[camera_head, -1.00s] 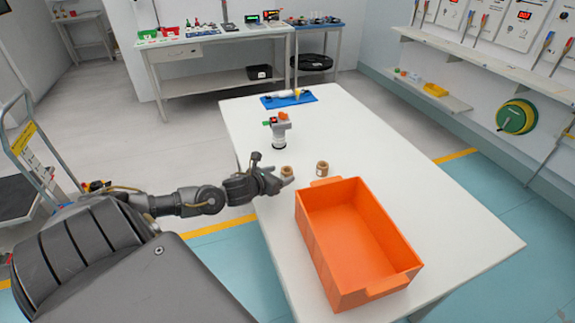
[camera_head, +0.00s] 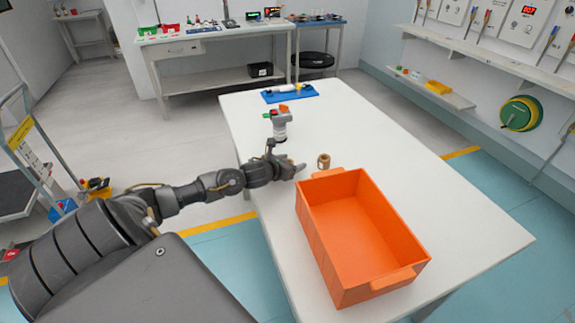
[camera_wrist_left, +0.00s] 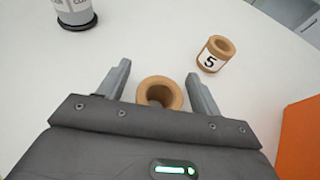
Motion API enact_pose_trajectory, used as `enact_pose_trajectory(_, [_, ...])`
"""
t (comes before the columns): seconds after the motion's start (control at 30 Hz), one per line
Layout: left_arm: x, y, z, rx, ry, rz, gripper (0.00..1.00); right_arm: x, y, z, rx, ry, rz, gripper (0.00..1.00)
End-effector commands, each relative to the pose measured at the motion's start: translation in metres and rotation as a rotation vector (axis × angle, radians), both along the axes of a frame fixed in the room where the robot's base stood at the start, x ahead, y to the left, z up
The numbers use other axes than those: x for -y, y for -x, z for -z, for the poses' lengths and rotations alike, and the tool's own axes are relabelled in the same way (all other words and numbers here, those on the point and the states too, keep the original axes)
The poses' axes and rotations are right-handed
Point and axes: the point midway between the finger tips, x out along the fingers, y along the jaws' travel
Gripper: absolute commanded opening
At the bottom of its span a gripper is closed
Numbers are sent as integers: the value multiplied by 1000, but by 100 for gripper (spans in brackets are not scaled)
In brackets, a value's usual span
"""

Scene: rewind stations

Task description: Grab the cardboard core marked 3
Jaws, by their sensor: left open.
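A brown cardboard core (camera_wrist_left: 160,92) stands between the two fingers of my left gripper (camera_wrist_left: 157,80) in the left wrist view. I see its open top and hollow; no number on it is visible. The fingers are open on either side of it, with no clear grip. In the head view my left gripper (camera_head: 287,168) is low over the table and hides this core. A second core, marked 5 (camera_wrist_left: 210,60), stands apart, beyond the right finger; it also shows in the head view (camera_head: 323,162). My right gripper is not in view.
An orange crate (camera_head: 411,272) stands on the white table (camera_head: 455,222), close to the right of my gripper. A grey and white device (camera_head: 279,124) stands behind the gripper, and a blue mat (camera_head: 272,98) lies at the far end. The table's right side is clear.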

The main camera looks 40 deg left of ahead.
Motion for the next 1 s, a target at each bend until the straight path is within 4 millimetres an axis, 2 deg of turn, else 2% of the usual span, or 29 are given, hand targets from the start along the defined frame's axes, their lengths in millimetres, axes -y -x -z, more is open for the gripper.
enact_pose_trajectory(0.03, [0,0,0,0,0,0,63,-2,-1,0,1,-2,1,87])
enact_pose_trajectory(0.4, [0,0,0,0,0,0,17,-10,3,1,-5,-11,3,87])
enact_pose_trajectory(0.73, [0,0,-6,0,0,0,17,-8,6,-4,-11,-9,3,87])
enact_pose_trajectory(0.87, [0,0,-20,1,0,0,17,-9,7,-14,-12,-12,2,87])
enact_pose_trajectory(0.97, [0,0,-37,1,-1,0,17,-11,9,-27,-14,-16,3,87])
enact_pose_trajectory(1.0, [-6,1,-43,0,-4,-2,17,-15,11,-30,-16,-21,3,87])
